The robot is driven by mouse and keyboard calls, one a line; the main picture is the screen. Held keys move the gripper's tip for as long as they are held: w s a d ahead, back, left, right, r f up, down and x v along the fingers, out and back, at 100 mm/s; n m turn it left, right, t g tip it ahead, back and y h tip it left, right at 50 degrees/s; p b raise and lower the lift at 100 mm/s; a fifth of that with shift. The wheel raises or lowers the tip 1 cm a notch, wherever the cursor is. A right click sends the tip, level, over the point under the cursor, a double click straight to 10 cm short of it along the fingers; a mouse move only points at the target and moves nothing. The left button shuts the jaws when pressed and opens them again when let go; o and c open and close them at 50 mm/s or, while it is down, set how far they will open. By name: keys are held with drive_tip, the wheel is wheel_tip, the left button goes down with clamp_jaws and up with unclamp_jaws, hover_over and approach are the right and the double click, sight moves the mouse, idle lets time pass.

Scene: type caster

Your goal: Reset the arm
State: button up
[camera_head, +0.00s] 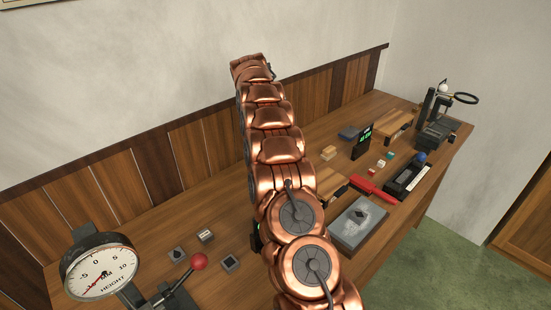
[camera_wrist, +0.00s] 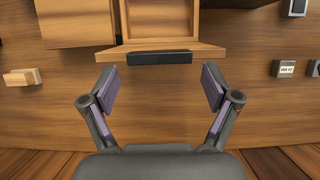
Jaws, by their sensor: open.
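My copper segmented arm (camera_head: 275,150) rises through the middle of the head view and hides part of the bench behind it. My gripper is not visible in the head view. In the wrist view my gripper (camera_wrist: 160,72) is open and empty, with its two purple-lined fingers spread wide. A wooden drawer front (camera_wrist: 200,48) with a dark handle (camera_wrist: 163,57) lies just ahead of the fingertips, between their lines. The drawer is pulled out and the visible part of its inside looks empty. I cannot tell whether the fingers touch it.
On the wooden bench (camera_head: 160,225) stand a dial gauge (camera_head: 100,272), a red-knobbed lever (camera_head: 198,262), small tiles (camera_head: 205,236), a grey stone slab (camera_head: 357,222), a red tool (camera_head: 373,189) and a magnifier stand (camera_head: 436,108). A light wooden block (camera_wrist: 22,77) lies left of my gripper.

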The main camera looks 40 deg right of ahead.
idle(0.3)
drive_tip(key=s+a+r+t, duration=0.1)
drive_tip(key=s+a+r, duration=0.4)
drive_tip(key=s+a, duration=0.35)
drive_tip(key=s+a+r+t, duration=0.1)
drive_tip(key=s+a+r, duration=0.5)
drive_tip(key=s+a, duration=0.25)
drive_tip(key=s+a+f, duration=0.1)
drive_tip(key=s+a, duration=0.2)
drive_tip(key=s, duration=0.4)
drive_tip(key=s+a+f+m, duration=0.1)
drive_tip(key=s+a+f, duration=0.1)
drive_tip(key=s, duration=0.5)
drive_tip(key=s+a+f+t, duration=0.1)
drive_tip(key=s+a, duration=0.3)
drive_tip(key=s, duration=0.4)
drive_tip(key=shift+a+f+m+y, duration=0.3)
drive_tip(key=shift+a+f, duration=0.1)
